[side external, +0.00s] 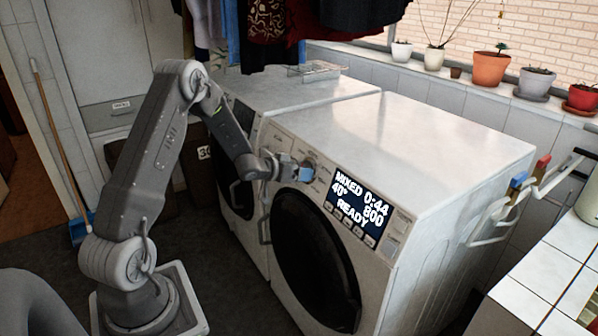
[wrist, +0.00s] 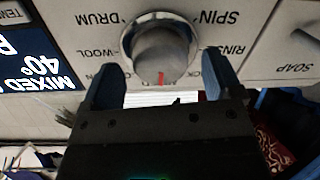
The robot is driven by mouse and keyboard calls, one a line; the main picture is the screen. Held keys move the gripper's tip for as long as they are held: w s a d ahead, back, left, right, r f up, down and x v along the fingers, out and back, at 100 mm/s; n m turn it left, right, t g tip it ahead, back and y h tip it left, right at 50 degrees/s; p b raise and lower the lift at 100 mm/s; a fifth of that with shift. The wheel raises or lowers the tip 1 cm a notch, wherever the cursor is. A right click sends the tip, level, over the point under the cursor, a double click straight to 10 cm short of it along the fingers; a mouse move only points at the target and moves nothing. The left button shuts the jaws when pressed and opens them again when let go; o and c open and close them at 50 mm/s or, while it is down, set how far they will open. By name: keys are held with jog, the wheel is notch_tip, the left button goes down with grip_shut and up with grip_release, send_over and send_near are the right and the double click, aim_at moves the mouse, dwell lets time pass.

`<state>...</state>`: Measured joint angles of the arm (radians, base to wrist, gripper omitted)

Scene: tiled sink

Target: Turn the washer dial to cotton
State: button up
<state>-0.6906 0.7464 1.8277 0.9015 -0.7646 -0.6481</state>
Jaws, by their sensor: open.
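The washer (side external: 440,130) is the nearer of two white machines. Its dial (wrist: 163,52) is a round silver knob with a red mark, seen upside down in the wrist view. Around it I read DRUM, SPIN, WOOL and part of RINSE; the labels by the red mark are partly hidden by my gripper. The display (side external: 360,203) reads MIXED, 40°, 0:44, 800, READY. My gripper (wrist: 162,82) is open at the dial, one blue-grey finger on each side, with gaps visible. In the side view my gripper (side external: 300,174) is at the panel, left of the display.
A second machine (side external: 232,150) stands to the left. Clothes (side external: 300,25) hang above the machines. Several potted plants (side external: 490,68) line the sill. A tiled counter (side external: 545,275) is at the right. A broom (side external: 60,150) leans at the left.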

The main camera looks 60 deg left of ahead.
jog(key=shift+w+f, duration=0.2)
jog(key=shift+w, duration=0.3)
jog(key=c, duration=0.9)
jog(key=shift+m, duration=0.3)
jog(key=m, duration=0.4)
jog(key=shift+f+m+t, duration=0.1)
jog(key=shift+m+t, duration=0.2)
jog(key=shift+m, duration=1.7)
